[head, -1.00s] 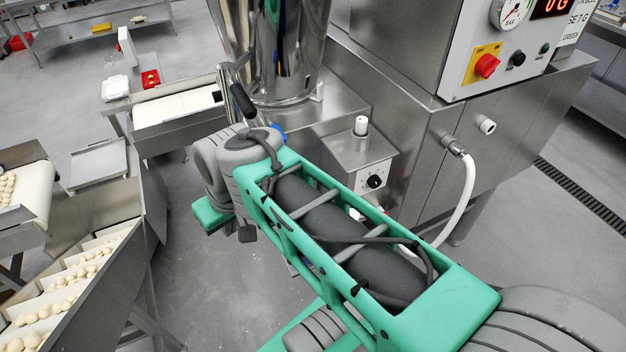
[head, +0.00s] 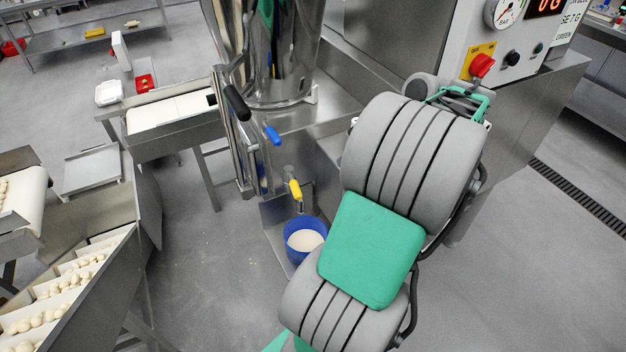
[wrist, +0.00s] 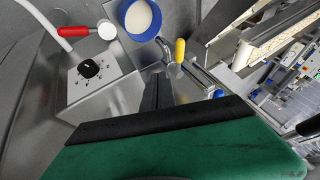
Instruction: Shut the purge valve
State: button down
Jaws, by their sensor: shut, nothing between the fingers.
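No label shows which valve is the purge valve. A yellow valve handle (head: 295,190) hangs on a pipe above a blue bucket (head: 290,240) of pale contents; the handle (wrist: 180,50) and bucket (wrist: 129,28) also show in the wrist view. A blue valve handle (head: 273,135) is higher up on the machine. A red lever (wrist: 73,31) sits by a white hose (wrist: 38,14) at the wrist view's upper left. My gripper (wrist: 157,78) shows dark, shut, empty fingers, apart from the yellow handle in that picture.
A steel box with a black dial (wrist: 89,69) is near my gripper. A black lever (head: 237,103) stands beside the hopper (head: 285,50). A red knob (head: 482,66) is on the control panel at upper right. Conveyors with dough pieces (head: 60,285) lie left; floor between is clear.

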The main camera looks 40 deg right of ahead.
aim_at(293, 186)
jog(key=w+a+f, duration=0.5)
jog(key=w+f, duration=0.2)
jog(key=f, duration=0.2)
jog(key=shift+a, duration=0.4)
jog(key=shift+s, duration=0.1)
